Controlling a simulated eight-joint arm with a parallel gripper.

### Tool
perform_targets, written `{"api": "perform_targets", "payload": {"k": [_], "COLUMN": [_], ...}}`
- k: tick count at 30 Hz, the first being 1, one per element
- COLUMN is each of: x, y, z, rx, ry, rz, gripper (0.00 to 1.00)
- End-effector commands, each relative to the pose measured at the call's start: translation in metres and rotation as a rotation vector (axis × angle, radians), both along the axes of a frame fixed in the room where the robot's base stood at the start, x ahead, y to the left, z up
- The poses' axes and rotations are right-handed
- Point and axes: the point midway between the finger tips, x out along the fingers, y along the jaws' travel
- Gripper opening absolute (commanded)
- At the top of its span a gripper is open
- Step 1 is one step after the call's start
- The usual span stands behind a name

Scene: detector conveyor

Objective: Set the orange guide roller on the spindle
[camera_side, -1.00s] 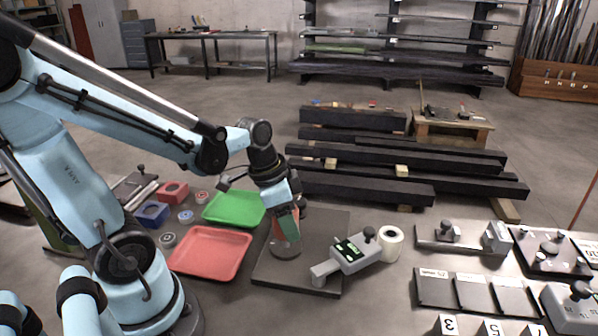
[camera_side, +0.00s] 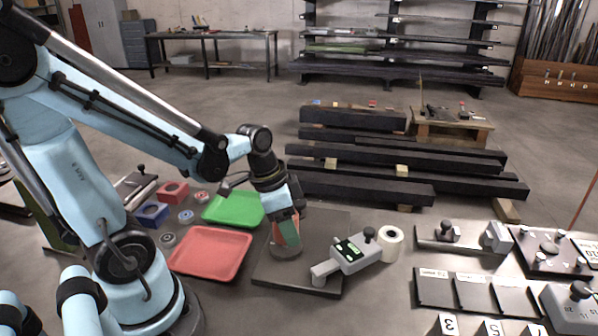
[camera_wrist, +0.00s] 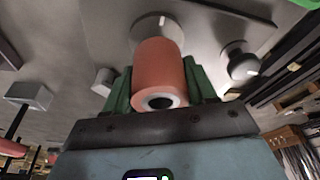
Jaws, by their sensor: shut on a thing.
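The orange guide roller (camera_wrist: 160,68) is held between the green finger pads of my gripper (camera_wrist: 160,92), with its near bore facing the wrist camera. In the side view my gripper (camera_side: 287,234) is low over the dark base plate (camera_side: 262,272), with the roller (camera_side: 277,233) partly behind a finger. A round grey base (camera_side: 285,252) sits on the plate just under the fingertips; it also shows beyond the roller in the wrist view (camera_wrist: 150,24). The spindle itself is not distinguishable. I cannot tell whether the roller is around it or touches the base.
A grey gauge-like device (camera_side: 347,256) with a white roll (camera_side: 391,244) is close on the right. A red tray (camera_side: 210,252) and green tray (camera_side: 234,208) are on the left. A round-headed knob (camera_wrist: 240,62) stands near the roller. Dark beams lie behind.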

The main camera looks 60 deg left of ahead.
Motion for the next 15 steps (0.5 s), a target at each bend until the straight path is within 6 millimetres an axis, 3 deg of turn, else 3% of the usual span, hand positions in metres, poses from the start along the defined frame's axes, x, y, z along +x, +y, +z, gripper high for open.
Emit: {"api": "perform_targets", "payload": {"k": [15], "x": [0.0004], "y": [0.0001], "z": [-0.0086], "rx": [0.000], "ry": [0.000], "rz": [0.000], "gripper": [0.20]}}
